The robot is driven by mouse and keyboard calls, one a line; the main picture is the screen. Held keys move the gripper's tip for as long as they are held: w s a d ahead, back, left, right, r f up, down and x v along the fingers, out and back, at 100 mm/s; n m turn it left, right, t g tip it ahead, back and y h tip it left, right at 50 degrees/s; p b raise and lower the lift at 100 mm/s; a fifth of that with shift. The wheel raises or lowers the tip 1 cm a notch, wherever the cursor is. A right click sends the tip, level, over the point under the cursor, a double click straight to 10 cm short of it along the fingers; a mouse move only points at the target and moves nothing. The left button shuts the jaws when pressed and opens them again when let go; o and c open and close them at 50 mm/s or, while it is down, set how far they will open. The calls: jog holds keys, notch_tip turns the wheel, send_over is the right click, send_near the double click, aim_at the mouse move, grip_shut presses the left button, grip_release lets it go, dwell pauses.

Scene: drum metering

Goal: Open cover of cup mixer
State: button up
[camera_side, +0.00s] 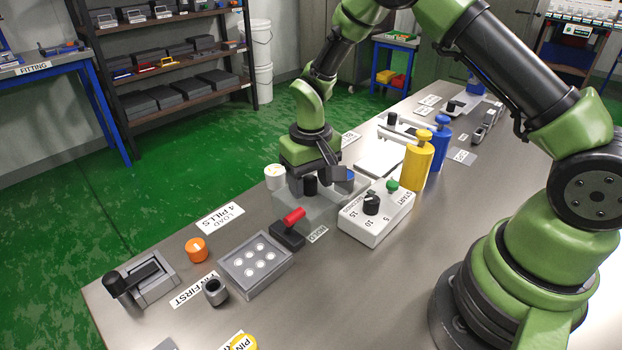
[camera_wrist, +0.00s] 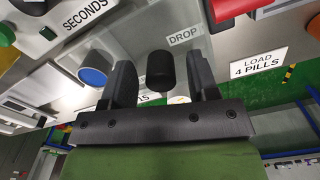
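A pale grey box (camera_side: 322,212), which I take to be the cup mixer, stands on the bench under my gripper. A black upright knob (camera_side: 310,186) shows on it; I cannot tell whether it belongs to the cover. My gripper (camera_side: 325,180) points down at the box and hides part of it. In the wrist view the black knob (camera_wrist: 160,70) lies between my two open fingers, with a gap on each side. A blue round cap (camera_wrist: 93,76) is left of the fingers. I see no clearly raised cover.
A white timer box (camera_side: 375,222) with a dial and green button stands close right. A red-handled lever (camera_side: 293,217) is just in front. A pill tray (camera_side: 256,264), orange cap (camera_side: 196,250) and yellow bottle (camera_side: 417,160) are nearby.

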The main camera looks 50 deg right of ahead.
jog(key=shift+r, duration=0.1)
notch_tip(320, 180, up, 9)
jog(key=shift+r, duration=0.4)
jog(key=s+a+r+t+y, duration=0.1)
jog(key=s+r+t, duration=0.2)
jog(key=s+r, duration=0.75)
jog(key=s+a+r+m+t+y, duration=0.1)
jog(key=s+r+t, duration=0.3)
jog(key=s, duration=0.6)
